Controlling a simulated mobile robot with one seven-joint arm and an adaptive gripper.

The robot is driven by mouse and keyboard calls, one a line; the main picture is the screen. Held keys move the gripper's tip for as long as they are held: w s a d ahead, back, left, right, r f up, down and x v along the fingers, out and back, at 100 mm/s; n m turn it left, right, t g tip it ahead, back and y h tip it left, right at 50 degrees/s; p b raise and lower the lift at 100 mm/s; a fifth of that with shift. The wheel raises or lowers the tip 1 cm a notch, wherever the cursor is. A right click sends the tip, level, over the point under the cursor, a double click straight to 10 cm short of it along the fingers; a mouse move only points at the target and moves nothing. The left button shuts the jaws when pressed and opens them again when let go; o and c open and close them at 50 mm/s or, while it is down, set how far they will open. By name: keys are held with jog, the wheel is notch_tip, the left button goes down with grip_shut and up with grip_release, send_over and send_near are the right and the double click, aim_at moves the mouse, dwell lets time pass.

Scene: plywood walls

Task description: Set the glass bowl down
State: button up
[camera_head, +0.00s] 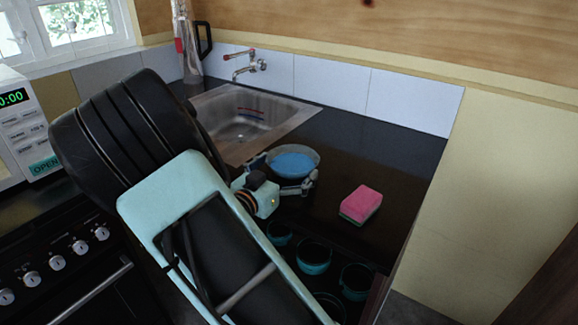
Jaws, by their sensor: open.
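The glass bowl (294,160) is a clear round bowl that looks blue inside. It is at the middle of the view, over the dark counter (390,150) just right of the sink. It looks upright and appears to rest on the counter, though its base is partly hidden. My gripper (288,172) is open at the near side of the bowl, with one finger by its left side and the other by its right side. I cannot tell whether either finger touches the glass.
A pink and green sponge (361,204) lies right of the bowl. The metal sink (240,122) with a red-handled tap (245,63) is behind left. Several dark, teal-rimmed cups (314,256) stand low in front. A tall vessel (187,42) stands at the back.

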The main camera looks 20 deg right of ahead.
jog(key=p+v, duration=0.1)
jog(key=v, duration=1)
jog(key=shift+s+a+f, duration=0.1)
jog(key=shift+s+a, duration=0.2)
